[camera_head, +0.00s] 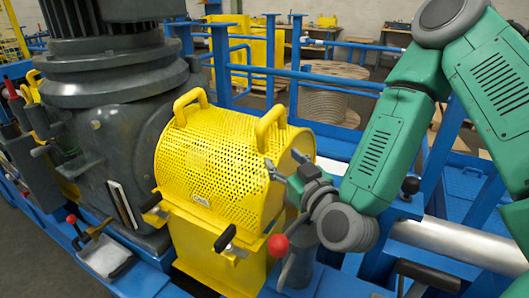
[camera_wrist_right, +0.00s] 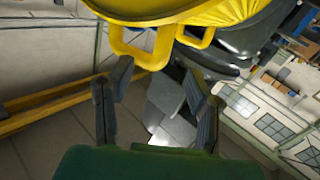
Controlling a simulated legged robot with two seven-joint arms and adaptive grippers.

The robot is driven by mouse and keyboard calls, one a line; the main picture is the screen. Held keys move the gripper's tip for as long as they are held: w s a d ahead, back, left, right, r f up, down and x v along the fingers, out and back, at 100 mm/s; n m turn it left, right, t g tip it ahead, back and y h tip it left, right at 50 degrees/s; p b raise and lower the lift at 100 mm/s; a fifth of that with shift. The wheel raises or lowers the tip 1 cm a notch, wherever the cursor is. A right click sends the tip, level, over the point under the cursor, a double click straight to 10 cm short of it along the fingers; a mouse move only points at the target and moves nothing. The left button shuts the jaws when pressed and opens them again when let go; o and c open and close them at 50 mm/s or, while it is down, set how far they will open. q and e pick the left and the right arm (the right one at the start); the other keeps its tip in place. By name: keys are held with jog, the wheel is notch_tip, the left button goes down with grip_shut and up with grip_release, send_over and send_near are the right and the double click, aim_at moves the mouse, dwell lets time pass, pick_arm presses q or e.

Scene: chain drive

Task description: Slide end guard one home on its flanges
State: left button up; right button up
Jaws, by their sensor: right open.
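A yellow perforated guard (camera_head: 215,160), curved and with two handles on top, sits in the middle of the head view, beside a dark grey machine housing. I take it to be end guard one. My right gripper (camera_head: 284,165) is at the guard's right end, with its fingers spread and nothing seen between them. In the right wrist view, my right gripper (camera_wrist_right: 157,80) is open. A yellow loop-shaped handle (camera_wrist_right: 140,58) is just beyond its fingertips; contact cannot be told. The flanges cannot be made out. My left gripper is not in view.
A red-knobbed lever (camera_head: 278,244) stands just below my right gripper. The dark motor (camera_head: 115,60) rises at the left. Blue frame rails (camera_head: 320,78) run behind the guard, with a cable drum (camera_head: 325,95) beyond. A light metal shaft (camera_head: 455,245) lies at the right.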

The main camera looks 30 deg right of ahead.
aim_at(262, 141)
jog(key=w, duration=0.9)
jog(key=shift+w+r, duration=0.1)
jog(key=shift+r, duration=0.15)
jog(key=shift+w+d+f, duration=0.1)
jog(key=shift+w+d, duration=0.45)
jog(key=shift+w, duration=0.05)
jog(key=shift+a, duration=0.3)
grip_shut()
